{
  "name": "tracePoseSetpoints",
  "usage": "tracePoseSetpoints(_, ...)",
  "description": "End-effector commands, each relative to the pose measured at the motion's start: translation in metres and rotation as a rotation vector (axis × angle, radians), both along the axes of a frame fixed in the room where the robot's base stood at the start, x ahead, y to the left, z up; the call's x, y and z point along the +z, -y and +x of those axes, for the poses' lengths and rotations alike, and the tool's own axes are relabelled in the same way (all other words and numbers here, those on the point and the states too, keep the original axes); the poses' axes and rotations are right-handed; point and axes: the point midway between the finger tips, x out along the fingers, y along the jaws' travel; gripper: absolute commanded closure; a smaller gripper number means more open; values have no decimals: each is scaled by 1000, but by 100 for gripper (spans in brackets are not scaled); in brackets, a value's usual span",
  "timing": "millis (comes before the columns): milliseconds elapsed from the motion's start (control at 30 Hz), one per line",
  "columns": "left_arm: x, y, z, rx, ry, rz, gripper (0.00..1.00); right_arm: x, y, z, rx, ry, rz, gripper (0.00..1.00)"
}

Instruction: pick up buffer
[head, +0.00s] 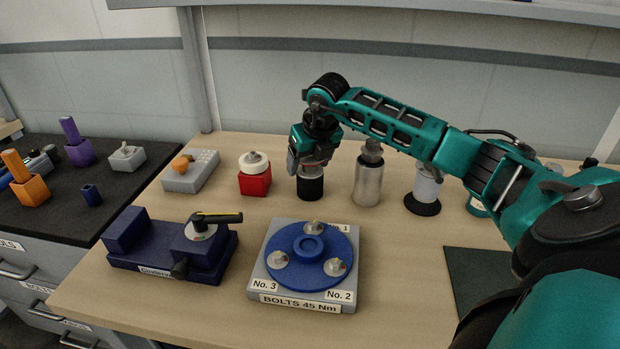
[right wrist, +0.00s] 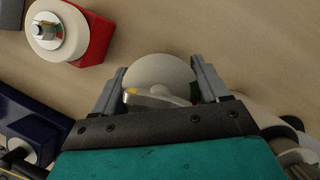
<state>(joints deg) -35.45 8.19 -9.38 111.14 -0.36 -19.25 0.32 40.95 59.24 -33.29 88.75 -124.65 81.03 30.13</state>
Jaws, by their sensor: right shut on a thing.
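The buffer (head: 310,188) looks like a short upright cylinder, black below with a pale top, near the back middle of the wooden bench. My right gripper (head: 309,166) reaches down over it from above and is shut on it. In the right wrist view the buffer's pale round top (right wrist: 160,72) sits between the two grey fingers, with a small light fitting in front of it. The buffer's upper part is partly hidden by the gripper in the head view. I cannot tell whether its base touches the bench. My left gripper is not in view.
A red block with a white knob (head: 254,174) stands left of the buffer, and a silver cylinder (head: 368,180) close on its right. A black-based spool (head: 424,192) stands farther right. A blue vise (head: 175,245) and a bolt plate (head: 305,262) lie in front.

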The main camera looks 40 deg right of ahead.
Motion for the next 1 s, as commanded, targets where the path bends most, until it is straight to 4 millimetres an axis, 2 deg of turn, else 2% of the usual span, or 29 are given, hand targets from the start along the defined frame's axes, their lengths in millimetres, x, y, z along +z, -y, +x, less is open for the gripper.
tracePoseSetpoints(67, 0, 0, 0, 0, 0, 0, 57, 0, 0, 0, 0, 1, 0, 42)
tracePoseSetpoints(467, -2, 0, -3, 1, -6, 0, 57, 1, 0, 0, -1, 1, 0, 80)
tracePoseSetpoints(767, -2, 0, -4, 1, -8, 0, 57, 7, 1, 1, -1, 7, -1, 82)
tracePoseSetpoints(867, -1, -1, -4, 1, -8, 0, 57, 19, 1, 2, -1, 10, -1, 82)
tracePoseSetpoints(1000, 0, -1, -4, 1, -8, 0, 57, 47, 0, 2, -1, 11, 0, 82)
